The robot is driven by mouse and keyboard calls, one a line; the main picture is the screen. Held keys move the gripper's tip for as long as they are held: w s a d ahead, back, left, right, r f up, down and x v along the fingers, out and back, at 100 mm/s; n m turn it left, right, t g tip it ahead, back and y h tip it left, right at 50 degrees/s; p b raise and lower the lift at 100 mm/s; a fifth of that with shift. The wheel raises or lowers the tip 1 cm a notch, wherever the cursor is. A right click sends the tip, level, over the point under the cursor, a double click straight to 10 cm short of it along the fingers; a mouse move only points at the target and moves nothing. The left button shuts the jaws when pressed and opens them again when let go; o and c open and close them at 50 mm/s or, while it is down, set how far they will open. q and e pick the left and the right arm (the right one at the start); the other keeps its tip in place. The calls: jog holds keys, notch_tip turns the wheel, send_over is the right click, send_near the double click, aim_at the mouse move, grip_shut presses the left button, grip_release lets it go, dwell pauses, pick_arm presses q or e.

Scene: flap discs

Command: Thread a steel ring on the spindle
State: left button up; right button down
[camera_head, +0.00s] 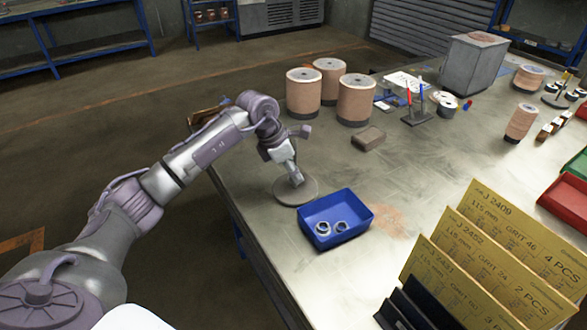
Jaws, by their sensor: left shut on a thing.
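My left gripper (296,178) points down over a round grey disc base (283,195) near the table's left edge. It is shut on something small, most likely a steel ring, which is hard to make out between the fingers. The spindle on the base is largely hidden by the gripper, so I cannot tell whether the ring is around it. Two steel rings (322,229) lie in the blue bin (359,230), just right of and nearer than the base. My right gripper is not in view.
Three large tan rolls (303,95) stand behind the gripper, with a small brown block (368,138) nearer. Yellow labelled cards (487,255) stand at the front right. The middle of the metal table (440,165) is clear.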

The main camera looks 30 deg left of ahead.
pick_arm(q)
jog(key=shift+f+b, duration=0.8)
jog(key=shift+f, duration=0.55)
jog(key=o, duration=0.8)
jog(key=shift+o, duration=0.2)
jog(key=v, duration=1.2)
jog(key=shift+w+r, duration=0.1)
